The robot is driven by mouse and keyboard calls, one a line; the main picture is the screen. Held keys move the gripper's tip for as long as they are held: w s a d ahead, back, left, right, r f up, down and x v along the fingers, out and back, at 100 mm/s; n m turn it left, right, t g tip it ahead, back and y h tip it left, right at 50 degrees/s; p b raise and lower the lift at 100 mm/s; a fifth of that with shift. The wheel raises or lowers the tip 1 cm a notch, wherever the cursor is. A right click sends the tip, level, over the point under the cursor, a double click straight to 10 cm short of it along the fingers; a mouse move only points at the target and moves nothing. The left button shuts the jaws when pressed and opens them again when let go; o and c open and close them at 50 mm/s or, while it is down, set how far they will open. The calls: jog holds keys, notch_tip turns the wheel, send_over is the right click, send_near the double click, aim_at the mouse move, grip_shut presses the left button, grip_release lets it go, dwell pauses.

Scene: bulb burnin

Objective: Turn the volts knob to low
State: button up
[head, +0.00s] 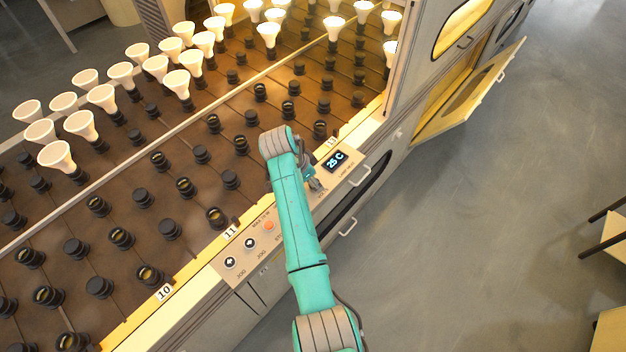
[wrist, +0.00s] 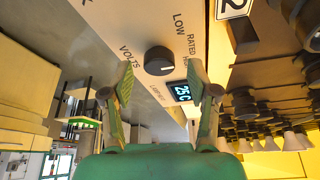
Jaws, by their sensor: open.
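The volts knob (wrist: 158,60) is a round black dial on a pale panel in the wrist view. The word VOLTS is printed to its left, LOW above it, and RATED to its upper right. I cannot clearly tell which mark its pointer faces. My gripper (wrist: 160,80) is open, its two fingers apart on either side of the space just below the knob, with nothing between them. In the head view my gripper (head: 314,183) is over the control panel near the display, and the knob cannot be made out there.
A display (head: 337,160) reading 25 C sits beside the knob. Two black-and-white controls (head: 230,262) and an orange button (head: 268,226) lie along the panel. The rack (head: 190,140) holds many sockets, some with bulbs. A cabinet door (head: 470,90) stands open at right.

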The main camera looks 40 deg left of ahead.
jog(key=shift+w+d+f, duration=0.1)
jog(key=shift+w+f, duration=0.15)
jog(key=shift+f, duration=0.35)
grip_shut()
jog(key=shift+d+n, duration=0.1)
jog(key=shift+n, duration=0.3)
jog(key=n+y, duration=0.1)
jog(key=n, duration=0.2)
jog(key=shift+y, duration=0.3)
jog(key=shift+n+y, duration=0.7)
jog(key=shift+n, duration=1.4)
